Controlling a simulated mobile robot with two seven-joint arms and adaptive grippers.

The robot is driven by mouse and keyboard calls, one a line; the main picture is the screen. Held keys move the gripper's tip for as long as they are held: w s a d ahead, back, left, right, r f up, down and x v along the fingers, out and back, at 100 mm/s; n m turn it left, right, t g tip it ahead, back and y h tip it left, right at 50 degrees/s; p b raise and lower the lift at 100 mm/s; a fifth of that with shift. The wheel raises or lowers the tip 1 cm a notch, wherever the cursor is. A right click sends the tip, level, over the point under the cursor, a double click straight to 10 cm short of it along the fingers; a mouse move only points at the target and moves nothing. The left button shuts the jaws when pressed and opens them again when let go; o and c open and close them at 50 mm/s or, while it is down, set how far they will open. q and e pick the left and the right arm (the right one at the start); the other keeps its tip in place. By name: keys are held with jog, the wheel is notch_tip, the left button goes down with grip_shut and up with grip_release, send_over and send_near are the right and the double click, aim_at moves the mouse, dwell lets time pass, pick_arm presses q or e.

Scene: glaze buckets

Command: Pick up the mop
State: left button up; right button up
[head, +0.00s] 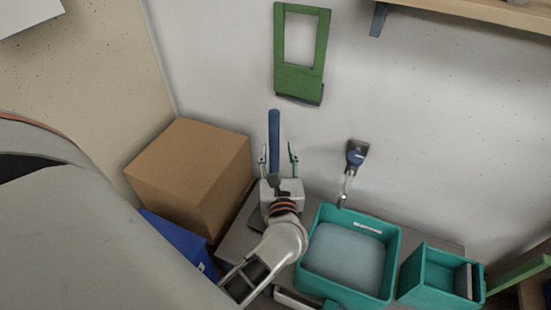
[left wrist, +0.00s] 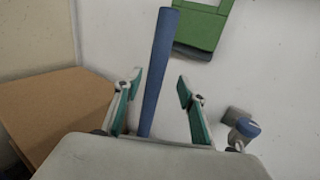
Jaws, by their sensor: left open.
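A blue handle, which looks like the mop's (head: 274,135), stands nearly upright in front of the white wall. Its lower end is hidden behind my left gripper and wrist, so no mop head shows. My left gripper (head: 277,158) is open, with one green-padded finger on each side of the handle in the picture. In the left wrist view, the blue handle (left wrist: 160,60) rises between the two open fingers, nearer the left one. A gap shows on the right side. I cannot tell how deep the handle sits between the fingers. My right gripper is not in view.
A cardboard box (head: 190,170) stands left of the gripper, with a blue bin (head: 175,240) before it. A teal bucket (head: 392,262) and a smaller teal bucket (head: 425,270) stand right. A green frame (head: 299,82) and a blue-grey holder (head: 355,155) are on the wall.

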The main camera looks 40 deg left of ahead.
aim_at(275, 142)
pick_arm(q)
jog(key=x, duration=0.5)
jog(key=shift+s+a+r, duration=0.15)
jog(key=shift+a+r, duration=0.05)
jog(key=shift+a, duration=0.05)
jog(key=shift+r, duration=0.1)
grip_shut()
